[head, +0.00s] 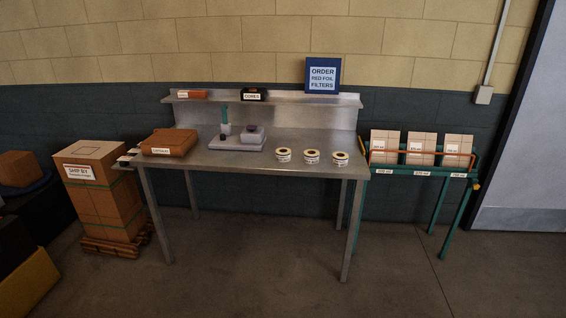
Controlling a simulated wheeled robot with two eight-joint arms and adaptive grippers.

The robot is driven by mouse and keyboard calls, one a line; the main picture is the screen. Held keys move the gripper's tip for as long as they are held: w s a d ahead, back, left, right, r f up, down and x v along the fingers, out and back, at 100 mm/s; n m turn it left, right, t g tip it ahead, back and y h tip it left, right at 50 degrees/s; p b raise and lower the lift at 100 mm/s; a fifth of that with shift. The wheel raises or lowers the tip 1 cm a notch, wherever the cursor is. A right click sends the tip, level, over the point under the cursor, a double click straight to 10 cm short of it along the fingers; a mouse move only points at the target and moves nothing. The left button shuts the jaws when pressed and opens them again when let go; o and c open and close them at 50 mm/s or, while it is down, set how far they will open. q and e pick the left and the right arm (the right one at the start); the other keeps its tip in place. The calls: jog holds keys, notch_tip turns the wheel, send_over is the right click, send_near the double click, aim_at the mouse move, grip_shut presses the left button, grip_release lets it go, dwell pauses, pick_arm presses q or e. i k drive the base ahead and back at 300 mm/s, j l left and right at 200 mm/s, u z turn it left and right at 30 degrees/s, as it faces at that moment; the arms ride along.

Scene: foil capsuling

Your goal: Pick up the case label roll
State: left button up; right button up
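Three label rolls stand in a row on the right part of the steel table (225,160). Each is a short pale cylinder with a tan top, a dark centre hole and a small printed label. They are the left roll (283,156), the middle roll (312,158) and the right roll (340,160). Their print is too small to read, so I cannot tell which is the case label roll. Neither of my grippers shows in the head view.
An orange-brown box (169,142) and a grey device (238,143) stand left of the rolls. A green rack (418,170) with cartons stands right, stacked cartons (100,190) left. The floor (255,270) in front is clear.

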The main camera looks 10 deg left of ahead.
aim_at(283, 154)
jog(key=i+j, duration=0.15)
jog(key=i, duration=0.3)
jog(key=i+j, duration=0.15)
jog(key=i, duration=0.3)
jog(key=i+j, duration=0.2)
jog(key=i, duration=0.2)
jog(key=l+z, duration=0.05)
